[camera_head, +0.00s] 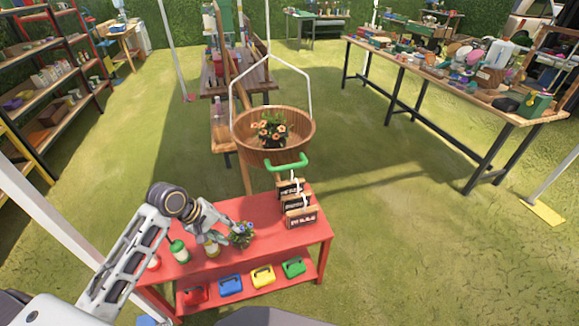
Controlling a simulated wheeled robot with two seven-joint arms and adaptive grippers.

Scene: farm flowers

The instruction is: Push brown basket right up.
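The brown basket (255,157) is a round wooden bowl hung from a white wire frame, beyond the far edge of the red table. A plant with orange flowers (271,130) sits in it. A green handle (287,165) shows at its front rim; I cannot tell whether it is attached. My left gripper (232,226) is low over the red table, nearer to me and left of the basket, apart from it. It is close to a small potted plant with bluish flowers (241,235). Its fingers are too small to read. My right gripper is not in view.
The red table (312,228) holds bottles (180,250) at left and small wooden crates with dark labels (300,208) at right. Its lower shelf carries several colored boxes (263,277). A wooden bench stands behind the basket. Grass (400,230) is open to the right.

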